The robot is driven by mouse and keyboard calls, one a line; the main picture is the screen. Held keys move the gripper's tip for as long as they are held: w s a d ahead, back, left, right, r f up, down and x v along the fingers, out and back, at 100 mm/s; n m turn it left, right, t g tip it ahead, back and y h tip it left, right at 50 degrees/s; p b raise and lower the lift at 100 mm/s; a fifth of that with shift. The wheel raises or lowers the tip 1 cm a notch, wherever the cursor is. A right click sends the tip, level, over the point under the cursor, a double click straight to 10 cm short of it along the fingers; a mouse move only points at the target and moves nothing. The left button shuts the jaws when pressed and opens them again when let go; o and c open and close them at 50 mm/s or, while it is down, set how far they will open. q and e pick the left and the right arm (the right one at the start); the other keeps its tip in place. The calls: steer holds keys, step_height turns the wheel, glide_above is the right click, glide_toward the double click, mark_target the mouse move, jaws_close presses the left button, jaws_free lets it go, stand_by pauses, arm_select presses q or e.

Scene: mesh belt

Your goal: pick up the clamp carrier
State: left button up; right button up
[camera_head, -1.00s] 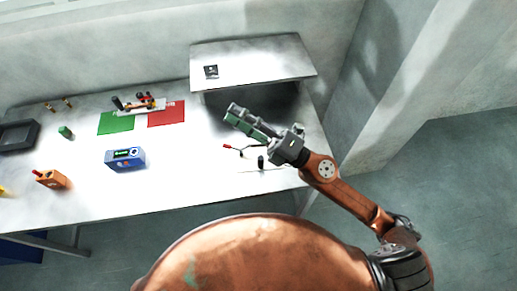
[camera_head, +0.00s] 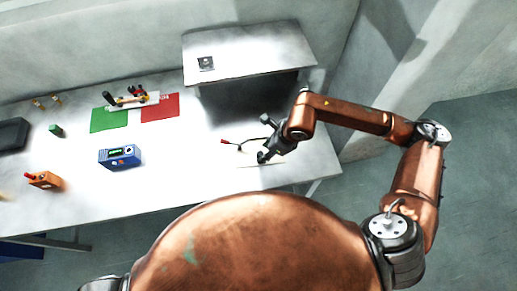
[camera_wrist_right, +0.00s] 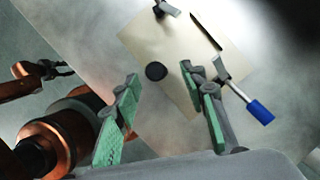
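My right gripper (camera_head: 267,141) is over the right part of the table, pointing down. In the right wrist view its green-padded fingers (camera_wrist_right: 165,112) are apart with nothing between them. Beyond the fingertips a black round-topped piece (camera_wrist_right: 156,71) stands on a beige sheet (camera_wrist_right: 150,40). No part is clearly recognisable as the clamp carrier. A rack-like piece with dark and orange parts (camera_head: 130,101) sits at the green and red mats. My left gripper is out of view.
A raised grey shelf (camera_head: 245,55) stands behind my right gripper. A blue meter (camera_head: 119,157), an orange box (camera_head: 44,180) and a small green block (camera_head: 56,131) are on the left of the table (camera_head: 180,170). A red-tipped item (camera_head: 228,142) lies just left of the gripper.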

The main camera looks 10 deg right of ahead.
mark_target(246, 155)
steer(key=x, duration=0.5)
steer(key=shift+s+a+p, duration=0.1)
steer(key=shift+s+p, duration=0.05)
steer(key=shift+p, duration=0.15)
steer(key=shift+c, duration=0.4)
jaws_close()
steer(key=shift+r, duration=0.1)
